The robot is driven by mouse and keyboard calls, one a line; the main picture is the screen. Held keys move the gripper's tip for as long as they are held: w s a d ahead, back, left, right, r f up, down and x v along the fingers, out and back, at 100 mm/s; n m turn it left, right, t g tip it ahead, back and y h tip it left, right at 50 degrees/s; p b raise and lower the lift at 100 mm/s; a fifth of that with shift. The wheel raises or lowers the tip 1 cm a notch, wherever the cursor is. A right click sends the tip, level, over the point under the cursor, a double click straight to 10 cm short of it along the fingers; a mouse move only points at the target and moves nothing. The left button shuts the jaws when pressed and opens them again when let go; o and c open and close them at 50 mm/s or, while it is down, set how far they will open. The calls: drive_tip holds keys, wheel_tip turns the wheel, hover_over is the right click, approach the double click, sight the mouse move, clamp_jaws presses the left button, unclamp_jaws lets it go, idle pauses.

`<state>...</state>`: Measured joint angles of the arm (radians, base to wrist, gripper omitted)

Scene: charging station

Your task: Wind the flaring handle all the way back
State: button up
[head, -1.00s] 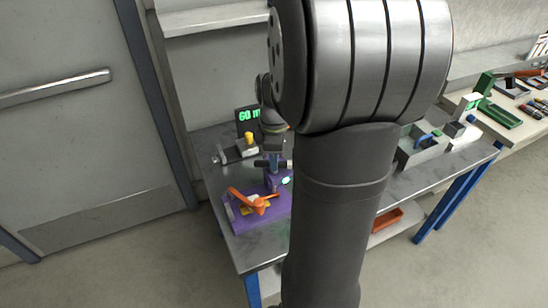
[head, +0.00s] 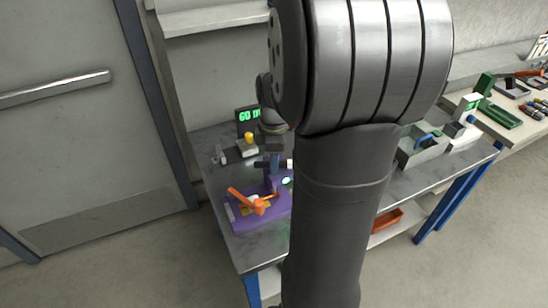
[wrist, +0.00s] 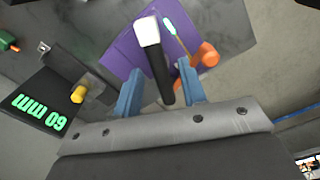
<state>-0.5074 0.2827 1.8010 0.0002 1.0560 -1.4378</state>
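A purple flaring tool (head: 240,222) stands on the near left of the bench, and its purple base (wrist: 113,48) also shows in the wrist view. A black bar with a white end (wrist: 157,65), which looks like the flaring handle, reaches over it. My gripper (wrist: 160,72) has its two blue fingers apart, one on each side of the bar, with small gaps visible. In the head view my gripper (head: 275,160) is above the purple tool, partly hidden by my arm. An orange lever (head: 246,200) is on the tool's front; its orange end (wrist: 209,54) is right of the fingers.
A stop with a yellow knob (head: 248,141) and a dark display reading 60 mm (wrist: 38,108) stand behind the tool. A grey fixture with a blue handle (head: 424,148) is farther right on the bench. My arm hides the bench's middle. A door (head: 90,110) stands left.

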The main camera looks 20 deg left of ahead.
wheel_tip(320, 180, up, 18)
drive_tip(key=shift+f, duration=0.25)
idle(0.3)
